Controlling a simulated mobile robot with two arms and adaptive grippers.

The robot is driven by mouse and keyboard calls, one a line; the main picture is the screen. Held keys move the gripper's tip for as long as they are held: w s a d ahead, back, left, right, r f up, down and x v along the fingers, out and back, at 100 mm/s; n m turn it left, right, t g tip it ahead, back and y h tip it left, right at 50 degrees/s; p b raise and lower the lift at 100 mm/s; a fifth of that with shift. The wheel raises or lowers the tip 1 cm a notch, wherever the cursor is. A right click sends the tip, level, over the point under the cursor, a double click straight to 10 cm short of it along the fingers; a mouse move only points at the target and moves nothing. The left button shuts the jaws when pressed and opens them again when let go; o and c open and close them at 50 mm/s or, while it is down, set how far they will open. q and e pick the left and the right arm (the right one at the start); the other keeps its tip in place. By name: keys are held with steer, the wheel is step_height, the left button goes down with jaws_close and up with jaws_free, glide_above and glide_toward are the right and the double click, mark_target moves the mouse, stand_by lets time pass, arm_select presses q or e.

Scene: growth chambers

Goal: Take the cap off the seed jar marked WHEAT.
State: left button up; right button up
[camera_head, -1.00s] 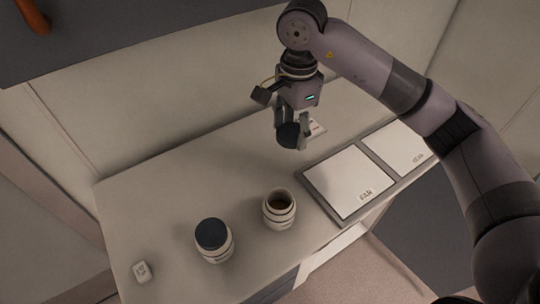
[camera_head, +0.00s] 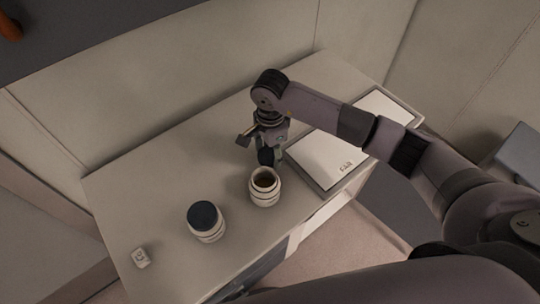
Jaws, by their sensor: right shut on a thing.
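An open jar (camera_head: 264,192), pale with dark bands, stands upright on the bench with its brown inside showing. A second jar (camera_head: 206,226) stands to its left with a dark cap (camera_head: 204,214) on. I cannot read the marking on either jar, so I cannot tell which is WHEAT. My right gripper (camera_head: 268,157) is shut on a dark round cap (camera_head: 265,157), just behind the open jar's mouth in the picture. I cannot tell how far above the bench the held cap is. My left gripper is not in view.
The pale bench (camera_head: 165,185) has free room behind and left of the jars. A small white block (camera_head: 141,258) lies near its left front. A flat panel marked FAR (camera_head: 325,160) lies right of the gripper, with another (camera_head: 388,106) beyond it. A wall stands behind.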

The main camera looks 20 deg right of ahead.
mark_target(270, 155)
step_height(270, 155, down, 3)
steer(key=shift+f+p, duration=0.1)
steer(key=shift+p, duration=0.2)
steer(key=shift+f, duration=0.1)
steer(key=shift+f+b, duration=0.15)
steer(key=shift+b, duration=0.2)
steer(key=o, duration=1.3)
